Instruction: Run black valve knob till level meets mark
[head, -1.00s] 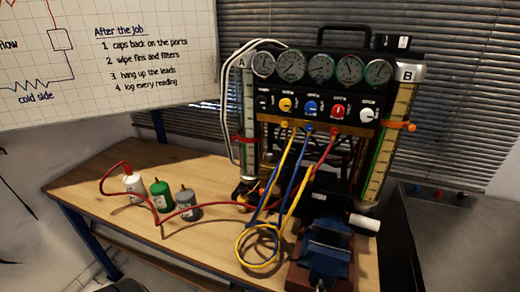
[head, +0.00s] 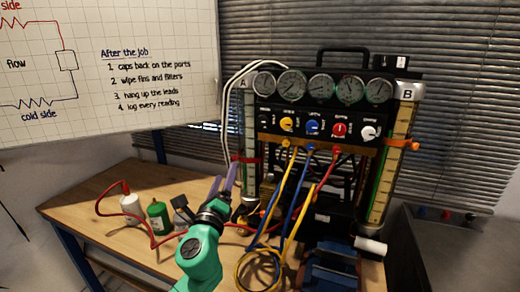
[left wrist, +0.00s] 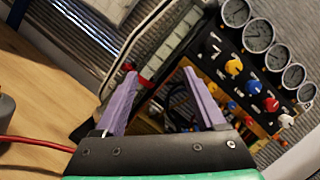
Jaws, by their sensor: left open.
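The rig's panel has a row of knobs. The one at its left end looks black (head: 265,122) and is small and dark against the panel. Sight tube A (head: 249,115) stands left of the panel, with a red band (head: 247,159) low on it; the band also shows in the left wrist view (left wrist: 151,70). Tube B (head: 391,165) stands on the right with an orange marker (head: 415,146). I cannot read the liquid level in tube A. My left gripper (head: 225,178) is open and empty, in front of and left of tube A's lower part; its purple fingers (left wrist: 160,74) show apart.
Yellow, blue and red hoses (head: 292,200) hang in front of the rig, beside a blue vise (head: 330,266). White (head: 130,208) and green (head: 158,217) bottles stand on the bench left of my arm, with a red hose around them. The bench's back left is clear.

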